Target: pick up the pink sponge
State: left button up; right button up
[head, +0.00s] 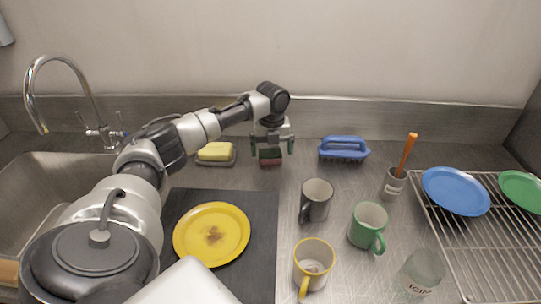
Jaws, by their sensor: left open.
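The pink sponge (270,161) lies on the steel counter near the back wall, its dull pink lower part showing below a dark green upper layer. My left gripper (272,149) points down at it from above. Its two fingers are apart, one on each side of the green layer. I cannot tell whether the fingers touch it. The gripper body hides what is directly above the sponge. My right gripper is not in view.
A yellow sponge (215,151) on a dish sits left of the gripper, a blue brush (344,148) right. In front are a stained yellow plate (231,222), grey mug (317,200), green mug (367,225) and yellow mug (313,263). A wire rack (450,240) stands right.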

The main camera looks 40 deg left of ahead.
aim_at(271, 155)
pick_arm(q)
notch_tip(271, 155, down, 3)
jog(key=shift+s+a+f, duration=0.1)
jog(key=shift+a+f, duration=0.05)
jog(key=shift+f, duration=0.05)
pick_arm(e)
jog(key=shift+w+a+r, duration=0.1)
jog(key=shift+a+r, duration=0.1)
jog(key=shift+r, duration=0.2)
pick_arm(q)
jog(key=shift+c, duration=0.2)
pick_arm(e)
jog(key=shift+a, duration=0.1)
pick_arm(q)
jog(key=c, duration=0.9)
